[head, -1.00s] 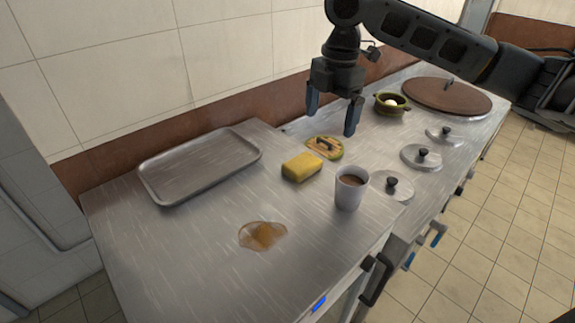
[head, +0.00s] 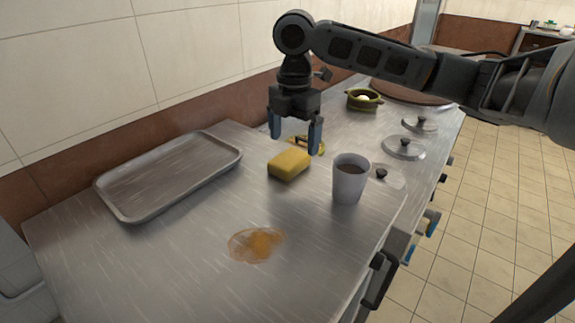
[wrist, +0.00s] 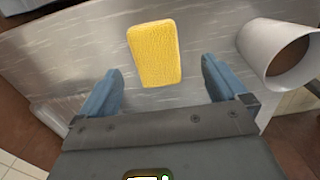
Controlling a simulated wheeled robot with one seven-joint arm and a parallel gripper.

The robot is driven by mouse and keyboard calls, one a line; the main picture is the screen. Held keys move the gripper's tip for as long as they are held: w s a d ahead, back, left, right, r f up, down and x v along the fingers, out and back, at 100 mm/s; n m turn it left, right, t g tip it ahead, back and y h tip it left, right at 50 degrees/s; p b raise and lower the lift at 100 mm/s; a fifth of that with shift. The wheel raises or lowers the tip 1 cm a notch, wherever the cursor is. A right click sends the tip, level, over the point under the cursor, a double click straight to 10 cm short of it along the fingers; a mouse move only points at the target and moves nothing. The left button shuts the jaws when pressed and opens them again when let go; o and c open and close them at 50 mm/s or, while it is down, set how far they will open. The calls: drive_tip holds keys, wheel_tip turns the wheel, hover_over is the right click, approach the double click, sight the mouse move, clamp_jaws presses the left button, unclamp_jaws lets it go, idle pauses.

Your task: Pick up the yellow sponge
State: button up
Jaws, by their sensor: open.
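The yellow sponge (head: 289,165) lies flat on the steel counter, between the metal tray and the cup. It also shows in the wrist view (wrist: 155,54), ahead of my fingers and roughly centred between them. My gripper (head: 295,140) is open and empty, with blue fingers pointing down. It is above and slightly behind the sponge in the head view, not touching it. In the wrist view my gripper (wrist: 160,88) has both fingers apart, with the near end of the sponge close to the gap.
A cup of brown liquid (head: 349,182) stands right of the sponge. An empty metal tray (head: 118,212) lies left, and a brown spill (head: 256,245) in front. A small green pot (head: 364,100) and several lids are farther back. A yellowish item (head: 318,146) is partly hidden behind my gripper.

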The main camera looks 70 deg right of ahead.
sight(290, 158)
drive_tip(key=f, duration=0.4)
drive_tip(key=shift+w+a+f, duration=0.2)
drive_tip(key=shift+w+a, duration=0.05)
drive_tip(key=shift+w, duration=0.1)
drive_tip(key=shift+f, duration=0.65)
drive_tip(key=shift+c, duration=0.3)
drive_tip(key=c, duration=1)
drive_tip(key=shift+r, duration=0.1)
